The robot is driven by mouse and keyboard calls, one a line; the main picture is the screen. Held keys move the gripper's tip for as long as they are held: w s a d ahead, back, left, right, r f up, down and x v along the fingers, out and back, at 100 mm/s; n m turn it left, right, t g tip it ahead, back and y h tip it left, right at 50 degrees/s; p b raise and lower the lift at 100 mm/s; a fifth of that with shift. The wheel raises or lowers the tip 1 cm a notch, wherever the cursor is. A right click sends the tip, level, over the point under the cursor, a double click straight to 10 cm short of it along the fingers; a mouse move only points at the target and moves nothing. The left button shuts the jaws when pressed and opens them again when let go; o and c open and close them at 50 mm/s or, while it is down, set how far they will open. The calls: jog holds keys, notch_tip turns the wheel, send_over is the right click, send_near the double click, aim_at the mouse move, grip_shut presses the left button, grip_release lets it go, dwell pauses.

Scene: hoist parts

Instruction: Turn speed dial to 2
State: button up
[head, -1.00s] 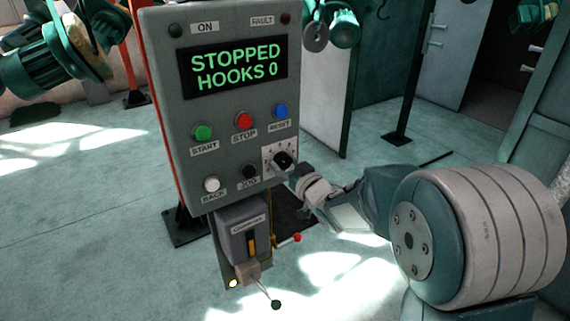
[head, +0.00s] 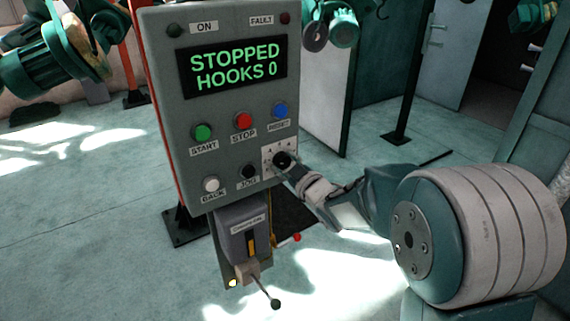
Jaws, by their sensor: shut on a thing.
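The speed dial (head: 282,159) is a black knob on a pale plate at the lower right of the grey control panel (head: 183,95). My gripper (head: 287,166) is at the dial from the lower right and is shut on it. The fingertips and the knob overlap, so the knob's pointer and most of the plate's marks are hidden or too small to read. The panel's screen (head: 237,73) reads "STOPPED HOOKS 0" in green.
Beside the dial are the black jog button (head: 249,172), white back button (head: 211,184), blue reset button (head: 280,110), red stop button (head: 243,120) and green start button (head: 203,132). A lever with a black ball (head: 275,304) sticks out below the panel.

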jog(key=shift+r+n, duration=0.1)
jog(key=shift+n, duration=0.8)
jog(key=o, duration=1.2)
jog(key=shift+a, duration=0.15)
jog(key=shift+c, duration=0.2)
jog(key=v, duration=1.2)
jog(key=shift+w, duration=0.1)
